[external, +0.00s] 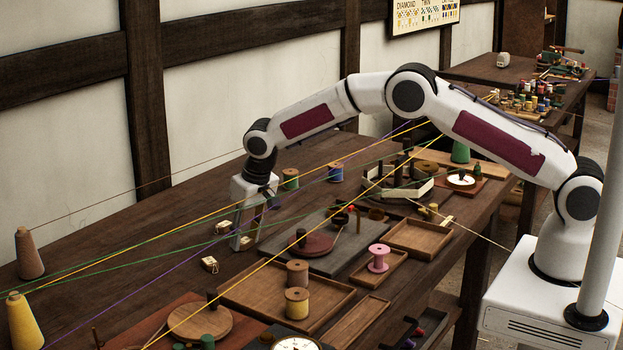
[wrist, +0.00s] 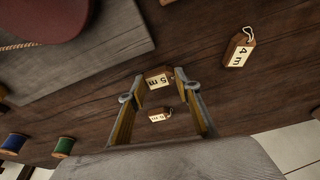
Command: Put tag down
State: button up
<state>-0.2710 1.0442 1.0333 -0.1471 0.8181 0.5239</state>
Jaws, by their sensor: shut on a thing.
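My gripper (external: 244,243) points down at the table left of the middle in the external view. In the wrist view its fingers (wrist: 158,77) are closed on the sides of a brown tag with a pale "5 m" label (wrist: 158,82). The held tag shows low between the fingers in the external view (external: 246,241). It is close to the table; I cannot tell whether it touches. Another tag (wrist: 159,115) shows beyond the fingers, its label partly unreadable. A "4 m" tag (wrist: 239,50) lies apart at the right.
In the external view, two loose tags lie on the wood, one behind (external: 223,227) and one in front (external: 209,264). Coloured yarns cross above the table near my arm. A grey board (external: 345,262) with a round reddish piece (external: 305,243) lies to the right.

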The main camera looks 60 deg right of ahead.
aim_at(254, 252)
jog(key=o, duration=0.8)
jog(key=shift+r, duration=0.15)
jog(key=shift+v, duration=6)
